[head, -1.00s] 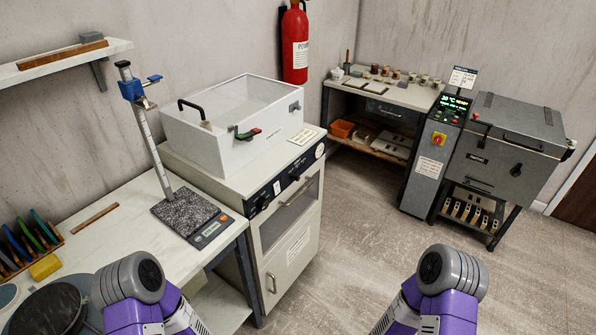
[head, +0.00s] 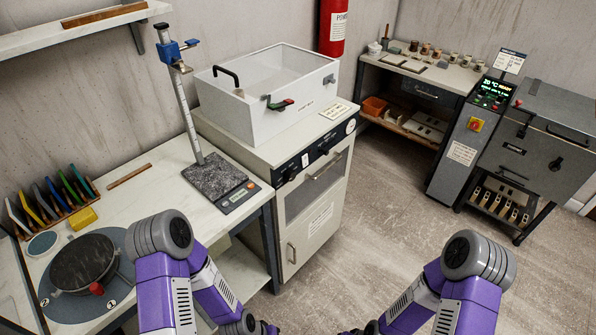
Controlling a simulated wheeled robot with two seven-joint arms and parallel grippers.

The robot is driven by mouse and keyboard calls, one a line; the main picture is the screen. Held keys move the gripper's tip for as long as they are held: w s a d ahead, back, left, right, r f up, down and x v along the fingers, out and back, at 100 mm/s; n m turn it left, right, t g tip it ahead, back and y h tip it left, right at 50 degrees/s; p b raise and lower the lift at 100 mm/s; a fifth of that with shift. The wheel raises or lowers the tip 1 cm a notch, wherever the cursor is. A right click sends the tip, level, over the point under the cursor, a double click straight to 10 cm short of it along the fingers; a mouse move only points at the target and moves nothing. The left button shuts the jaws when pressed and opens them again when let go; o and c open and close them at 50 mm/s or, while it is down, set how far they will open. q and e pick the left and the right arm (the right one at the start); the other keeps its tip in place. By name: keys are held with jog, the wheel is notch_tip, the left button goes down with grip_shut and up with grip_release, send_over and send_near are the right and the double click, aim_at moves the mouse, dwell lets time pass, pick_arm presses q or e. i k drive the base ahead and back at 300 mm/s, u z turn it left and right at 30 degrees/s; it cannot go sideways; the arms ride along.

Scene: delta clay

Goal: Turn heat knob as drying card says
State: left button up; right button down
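The drying cabinet (head: 262,152) is a pale unit with a clear-lidded white box on top. Its black front strip carries dark knobs, one at the left (head: 287,174) and one further right (head: 325,150). I cannot read which is the heat knob or where it points. A small printed card (head: 335,111) lies on the cabinet top beside the box; its text is too small to read. My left gripper (head: 250,328) and my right gripper (head: 368,329) show only as dark parts at the bottom edge, apart from the cabinet. Their fingers are mostly cut off.
A bench (head: 150,205) at the left holds a scale with a stand (head: 216,175), a round turntable (head: 110,262) and coloured tools in a rack. A grey control post (head: 463,140) and kiln stand at the right. The floor (head: 400,215) before the cabinet is clear.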

aim_at(289, 175)
jog(key=z, duration=0.3)
jog(key=k, duration=0.35)
jog(key=u, duration=0.85)
jog(key=i, duration=0.6)
jog(key=z, duration=0.75)
jog(key=i, duration=0.6)
jog(key=z, duration=0.05)
jog(key=k, duration=0.45)
jog(key=z, duration=0.5)
jog(key=k, duration=1.25)
jog(key=u, duration=0.3)
jog(key=i, duration=1.25)
jog(key=z, duration=0.05)
